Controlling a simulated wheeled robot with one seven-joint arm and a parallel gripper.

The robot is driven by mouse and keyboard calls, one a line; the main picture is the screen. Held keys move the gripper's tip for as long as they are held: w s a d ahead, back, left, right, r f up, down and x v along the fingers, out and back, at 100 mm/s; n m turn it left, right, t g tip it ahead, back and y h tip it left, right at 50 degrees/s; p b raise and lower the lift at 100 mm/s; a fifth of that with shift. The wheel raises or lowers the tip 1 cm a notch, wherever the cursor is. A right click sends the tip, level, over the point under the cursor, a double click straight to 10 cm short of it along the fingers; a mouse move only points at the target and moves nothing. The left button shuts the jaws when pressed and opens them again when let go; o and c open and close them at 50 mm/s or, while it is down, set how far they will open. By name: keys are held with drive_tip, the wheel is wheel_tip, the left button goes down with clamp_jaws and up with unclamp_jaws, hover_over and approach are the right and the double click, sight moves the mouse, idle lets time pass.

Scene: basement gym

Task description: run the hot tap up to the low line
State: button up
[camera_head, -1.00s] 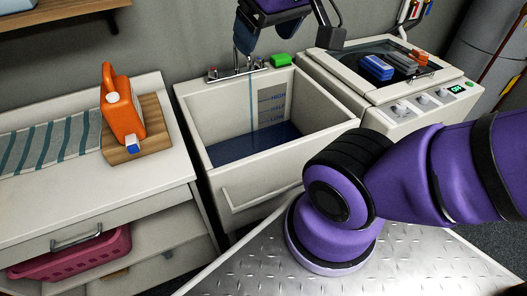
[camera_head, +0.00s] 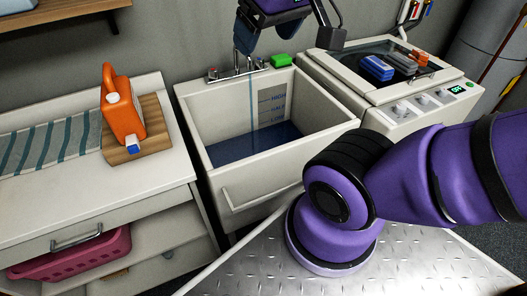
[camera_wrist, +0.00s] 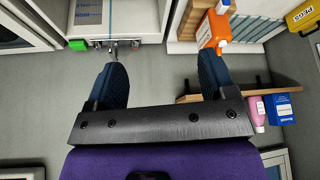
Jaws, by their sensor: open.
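The white utility sink (camera_head: 240,197) has dark water (camera_head: 255,146) in its bottom. HIGH, HALF and LOW marks (camera_head: 272,108) are on its back wall, and the water surface lies close to the LOW mark. A thin stream (camera_head: 251,100) falls from the tap (camera_head: 238,70) into the sink. A red-marked handle (camera_head: 212,73) is at the tap's left end. My gripper (camera_head: 243,40) hangs above the tap. In the wrist view my gripper (camera_wrist: 162,85) is open and empty, its dark blue fingers wide apart, with the tap (camera_wrist: 118,46) beyond them near the left finger.
A green sponge (camera_head: 281,60) sits on the sink's back rim, right of the tap. An orange jug (camera_head: 122,112) stands on a wooden board (camera_head: 155,145) on the left counter. A shelf (camera_head: 60,14) hangs upper left.

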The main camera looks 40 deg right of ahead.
drive_tip(key=m+g+h, duration=0.2)
drive_tip(key=m+h, duration=0.1)
drive_tip(key=m, duration=0.5)
hover_over(213, 69)
drive_tip(key=s+a, duration=0.3)
drive_tip(key=s, duration=0.1)
wheel_tip(213, 69, down, 27)
drive_tip(key=x, duration=1.1)
drive_tip(key=shift+w+f, duration=0.15)
drive_tip(key=shift+w, duration=0.3)
drive_tip(key=c, duration=0.9)
